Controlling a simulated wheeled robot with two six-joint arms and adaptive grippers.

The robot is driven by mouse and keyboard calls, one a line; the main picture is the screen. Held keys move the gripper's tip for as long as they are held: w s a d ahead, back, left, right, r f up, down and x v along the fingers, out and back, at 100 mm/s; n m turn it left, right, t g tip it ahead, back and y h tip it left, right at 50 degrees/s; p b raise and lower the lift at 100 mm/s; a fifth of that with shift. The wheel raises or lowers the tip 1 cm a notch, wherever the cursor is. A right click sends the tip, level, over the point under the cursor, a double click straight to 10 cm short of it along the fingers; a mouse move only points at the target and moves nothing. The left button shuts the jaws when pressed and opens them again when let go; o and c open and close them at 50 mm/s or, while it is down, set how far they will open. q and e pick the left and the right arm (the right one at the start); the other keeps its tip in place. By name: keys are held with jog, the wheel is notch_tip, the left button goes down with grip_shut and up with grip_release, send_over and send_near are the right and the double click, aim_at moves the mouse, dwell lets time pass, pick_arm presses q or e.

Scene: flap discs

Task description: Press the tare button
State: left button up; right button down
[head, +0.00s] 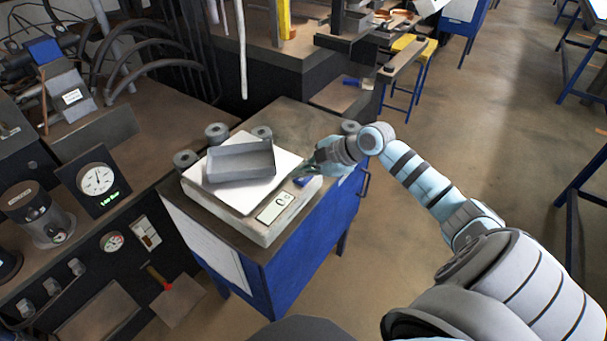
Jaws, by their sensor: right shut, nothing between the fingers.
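A bench scale (258,232) with a white square plate (285,165) stands on a blue cabinet. A grey open tray (240,162) rests on the plate. A pale display (274,208) is on the scale's front face, with a small round mark to its right. A small blue button (302,181), which looks like the tare button, is near the scale's right front corner, partly hidden by my gripper. My right gripper (308,170) is shut and empty, its fingertips close to the button. I cannot tell whether they touch it. My left gripper is not in view.
Several dark grey discs or rolls, one of them (216,132), stand around the back of the scale on the blue cabinet (300,255). A dial gauge (97,180) and machinery fill the left. Open floor (480,120) lies to the right.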

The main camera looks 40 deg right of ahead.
aim_at(303, 180)
jog(key=shift+r+p, duration=0.75)
jog(key=shift+r, duration=0.1)
jog(key=shift+r, duration=0.1)
notch_tip(303, 180, up, 5)
jog(key=p, duration=0.4)
dwell(0.6)
